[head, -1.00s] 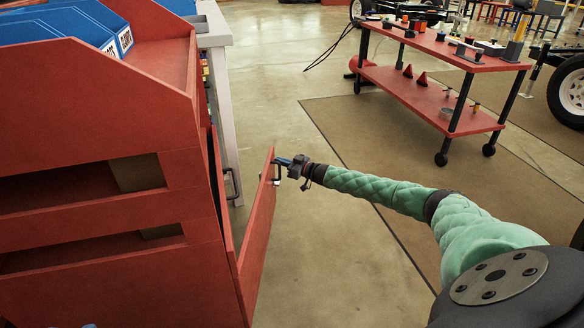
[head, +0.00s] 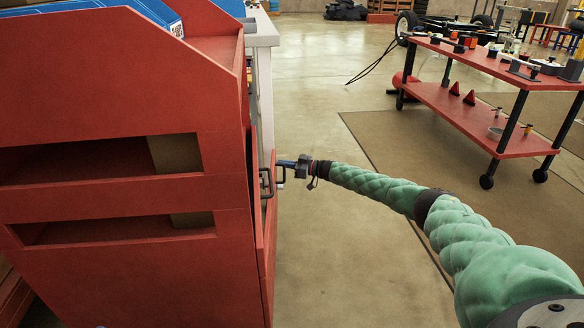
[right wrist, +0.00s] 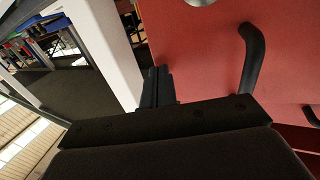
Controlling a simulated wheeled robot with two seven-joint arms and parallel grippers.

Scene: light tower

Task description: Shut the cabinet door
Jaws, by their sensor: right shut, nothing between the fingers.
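The red cabinet (head: 130,255) fills the left of the head view. Its door (head: 268,235) is a red panel seen almost edge-on on the cabinet's right side, close to the cabinet; I cannot tell whether a gap remains. A black handle (head: 266,184) shows at the panel's upper part. My right gripper (head: 284,164) is shut and empty, at the door's outer side by its far upper edge. In the right wrist view its closed fingers (right wrist: 156,86) lie beside a red panel (right wrist: 205,65) with a black bar handle (right wrist: 252,60); contact is unclear. My left gripper is out of view.
A red wheeled cart (head: 480,115) with tools stands at the right on a brown mat (head: 385,135). A grey-white bench (head: 262,40) stands behind the cabinet. The floor between cabinet and cart is clear except for my right arm.

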